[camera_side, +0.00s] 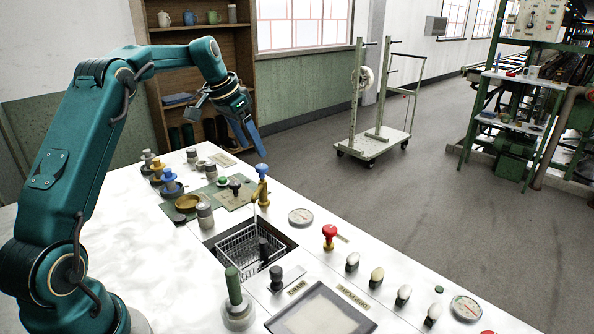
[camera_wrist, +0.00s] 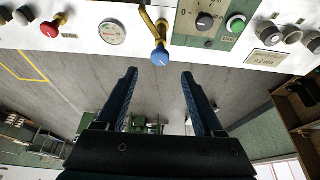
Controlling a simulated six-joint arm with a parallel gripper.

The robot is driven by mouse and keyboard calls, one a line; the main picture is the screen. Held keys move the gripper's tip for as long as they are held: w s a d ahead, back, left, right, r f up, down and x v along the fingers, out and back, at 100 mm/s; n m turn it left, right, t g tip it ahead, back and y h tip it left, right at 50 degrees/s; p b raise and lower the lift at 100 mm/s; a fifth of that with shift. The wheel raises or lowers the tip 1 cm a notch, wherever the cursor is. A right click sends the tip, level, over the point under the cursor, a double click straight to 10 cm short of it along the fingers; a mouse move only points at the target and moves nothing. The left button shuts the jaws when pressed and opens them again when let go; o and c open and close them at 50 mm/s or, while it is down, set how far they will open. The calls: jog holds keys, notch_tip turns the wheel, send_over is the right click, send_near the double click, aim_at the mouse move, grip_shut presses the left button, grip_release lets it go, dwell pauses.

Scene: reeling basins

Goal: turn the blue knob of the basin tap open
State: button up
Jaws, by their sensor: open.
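The blue knob (camera_side: 262,169) tops the yellow basin tap (camera_side: 262,190), which stands at the far edge of the small sunken basin (camera_side: 230,240). In the wrist view the blue knob (camera_wrist: 160,57) shows near the top centre, on the end of the yellow tap pipe (camera_wrist: 150,22). My gripper (camera_side: 256,152) is open and empty, with its blue fingers pointing down close above the knob in the side view. In the wrist view my gripper's fingertips (camera_wrist: 158,72) stand apart, either side of the knob's line. I see no contact with the knob.
A red knob (camera_side: 329,235) and a round gauge (camera_side: 301,216) stand right of the basin. A green button (camera_side: 222,181) and a black knob (camera_side: 235,185) lie left of the tap. A green-handled lever (camera_side: 234,288) rises at the front. Floor beyond the panel is open.

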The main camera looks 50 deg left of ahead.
aim_at(261, 166)
jog(key=shift+x, duration=2.9)
jog(key=shift+s, duration=0.15)
grip_shut()
